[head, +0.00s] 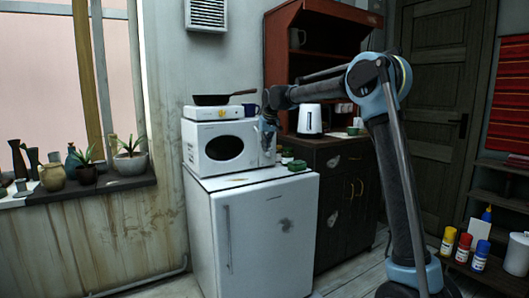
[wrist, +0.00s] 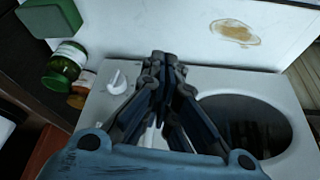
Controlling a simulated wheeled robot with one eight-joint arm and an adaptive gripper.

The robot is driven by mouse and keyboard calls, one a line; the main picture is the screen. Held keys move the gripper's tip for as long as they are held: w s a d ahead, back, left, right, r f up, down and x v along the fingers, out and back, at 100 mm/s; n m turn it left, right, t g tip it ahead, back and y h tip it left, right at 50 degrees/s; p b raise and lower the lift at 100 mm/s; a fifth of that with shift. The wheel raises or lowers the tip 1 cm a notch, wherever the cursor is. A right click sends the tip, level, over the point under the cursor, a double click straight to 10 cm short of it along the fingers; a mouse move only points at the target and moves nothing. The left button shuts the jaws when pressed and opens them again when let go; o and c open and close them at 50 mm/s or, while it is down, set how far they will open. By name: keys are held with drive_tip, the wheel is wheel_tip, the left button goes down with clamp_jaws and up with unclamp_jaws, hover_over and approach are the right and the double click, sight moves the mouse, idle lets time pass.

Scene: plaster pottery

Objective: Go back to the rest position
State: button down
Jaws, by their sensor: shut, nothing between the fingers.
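My gripper (wrist: 162,62) is shut with nothing between its fingers. In the wrist view its fingertips meet over the front of the white microwave (wrist: 205,82), between the knob (wrist: 116,81) and the dark oval window (wrist: 250,125). In the head view my gripper (head: 268,138) hangs at the right end of the microwave (head: 197,150), and its fingertips are too small to make out. My arm reaches in from the right.
The microwave stands on a white fridge (head: 260,240). A hotplate (head: 215,113) with a black pan (head: 212,99) and a blue mug (head: 250,110) are on top. A green object (head: 297,166) and jars (wrist: 66,60) are nearby. A white kettle (head: 310,120) stands on the dark cabinet (head: 340,205).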

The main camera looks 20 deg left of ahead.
drive_tip(key=v, duration=0.7)
drive_tip(key=s+d+f+m+h, duration=0.1)
drive_tip(key=s+d+f, duration=0.1)
drive_tip(key=s+d, duration=0.65)
drive_tip(key=s+d+f+m, duration=0.1)
drive_tip(key=s+d+f, duration=0.15)
drive_tip(key=d, duration=1.05)
drive_tip(key=s+d+f+m+h, duration=0.1)
drive_tip(key=s+d+f, duration=0.1)
drive_tip(key=s+d, duration=0.65)
drive_tip(key=s+d+f+m+g, duration=0.1)
drive_tip(key=s+d+f+m, duration=0.1)
drive_tip(key=s+d+f, duration=0.7)
drive_tip(key=s+d+f+m, duration=0.1)
drive_tip(key=s+d+f, duration=0.8)
drive_tip(key=s+f, duration=0.6)
drive_tip(key=shift+s+d+f+m+g+h, duration=0.25)
drive_tip(key=shift+d+m+g+h, duration=0.15)
